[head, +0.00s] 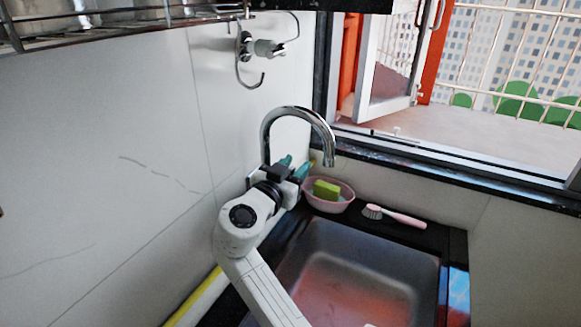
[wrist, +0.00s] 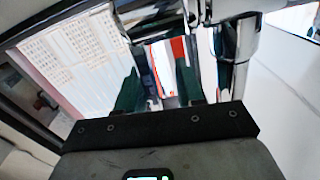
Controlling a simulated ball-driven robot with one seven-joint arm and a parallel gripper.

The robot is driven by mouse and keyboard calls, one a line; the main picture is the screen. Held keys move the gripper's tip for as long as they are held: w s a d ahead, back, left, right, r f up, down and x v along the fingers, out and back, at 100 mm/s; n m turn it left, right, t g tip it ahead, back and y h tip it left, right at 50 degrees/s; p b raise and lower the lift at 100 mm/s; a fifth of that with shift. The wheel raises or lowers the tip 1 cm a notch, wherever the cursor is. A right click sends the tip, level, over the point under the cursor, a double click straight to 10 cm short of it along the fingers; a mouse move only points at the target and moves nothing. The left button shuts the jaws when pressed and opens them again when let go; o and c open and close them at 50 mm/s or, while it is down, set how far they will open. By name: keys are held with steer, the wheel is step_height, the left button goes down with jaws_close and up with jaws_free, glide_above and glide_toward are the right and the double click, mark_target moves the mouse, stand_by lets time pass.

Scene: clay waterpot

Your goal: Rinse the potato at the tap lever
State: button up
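The chrome gooseneck tap (head: 297,110) arches over the back left corner of the sink (head: 360,262). My gripper (head: 295,166) is at the tap's base, with its two teal fingertips apart. In the wrist view, the dark teal fingers of my gripper (wrist: 160,90) stand apart, with shiny chrome tap parts (wrist: 240,40) close ahead and to the right. I cannot pick out the lever clearly; my gripper hides the tap's base in the head view. I see no potato in either view, and none is held between the fingers.
A pink bowl (head: 345,203) with a green sponge (head: 327,189) sits right of my gripper. A pink-handled brush (head: 395,216) lies on the dark rim behind the sink. A wall tap (head: 265,48) is above. An open window (head: 400,60) is at the back right.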

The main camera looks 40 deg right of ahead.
steer(key=shift+s+r, duration=0.3)
steer(key=shift+s, duration=0.1)
steer(key=shift+c, duration=0.7)
steer(key=shift+w+f, duration=0.25)
jaws_close()
